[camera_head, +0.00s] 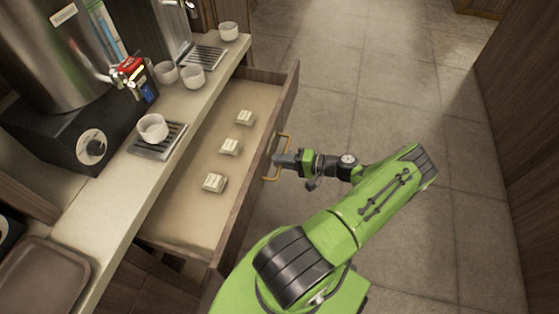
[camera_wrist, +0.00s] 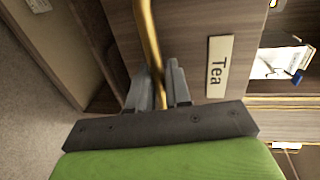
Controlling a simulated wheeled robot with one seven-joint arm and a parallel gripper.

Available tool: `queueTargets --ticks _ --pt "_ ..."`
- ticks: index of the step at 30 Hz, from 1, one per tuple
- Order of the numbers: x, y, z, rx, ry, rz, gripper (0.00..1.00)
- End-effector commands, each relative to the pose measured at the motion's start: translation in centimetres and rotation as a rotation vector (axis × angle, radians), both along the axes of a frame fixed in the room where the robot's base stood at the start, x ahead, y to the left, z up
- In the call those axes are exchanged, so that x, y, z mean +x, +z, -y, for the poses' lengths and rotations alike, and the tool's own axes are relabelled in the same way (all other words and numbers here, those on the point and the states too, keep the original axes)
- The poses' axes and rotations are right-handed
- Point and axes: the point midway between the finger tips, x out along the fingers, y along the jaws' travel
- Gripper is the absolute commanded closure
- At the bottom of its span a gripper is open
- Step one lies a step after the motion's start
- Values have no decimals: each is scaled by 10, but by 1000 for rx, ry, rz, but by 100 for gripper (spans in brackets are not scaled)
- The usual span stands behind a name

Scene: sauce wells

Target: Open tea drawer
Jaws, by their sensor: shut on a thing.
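The tea drawer (camera_head: 180,206) stands pulled far out from under the counter in the head view. Several small pale packets lie inside it in a row, one of them near the middle (camera_head: 230,147). Its brass handle (camera_head: 268,178) is on the drawer front. In the wrist view the drawer front carries a label reading "Tea" (camera_wrist: 219,66), and the brass handle (camera_wrist: 148,38) runs between my fingers. My gripper (camera_head: 280,160) is shut on the handle; it also shows in the wrist view (camera_wrist: 160,85).
The counter (camera_head: 112,196) holds a metal urn (camera_head: 52,50), several white cups, one of them on a drip tray (camera_head: 152,128), and a brown tray (camera_head: 40,278) at lower left. Tiled floor (camera_head: 400,100) lies clear to the right, up to a wooden wall (camera_head: 525,120).

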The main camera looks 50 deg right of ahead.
Motion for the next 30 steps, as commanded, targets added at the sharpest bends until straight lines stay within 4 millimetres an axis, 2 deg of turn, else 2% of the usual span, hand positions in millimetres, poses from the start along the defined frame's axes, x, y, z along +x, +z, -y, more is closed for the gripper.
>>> queueTargets --ticks 14,15,17,26,30 --pt "0 -1 0 0 0 -2 100" --pt "0 0 0 0 0 -2 76" --pt "0 0 0 0 0 -2 67" --pt "-2 0 1 -1 -1 -1 67" --pt "-24 5 10 -2 -6 -1 67"
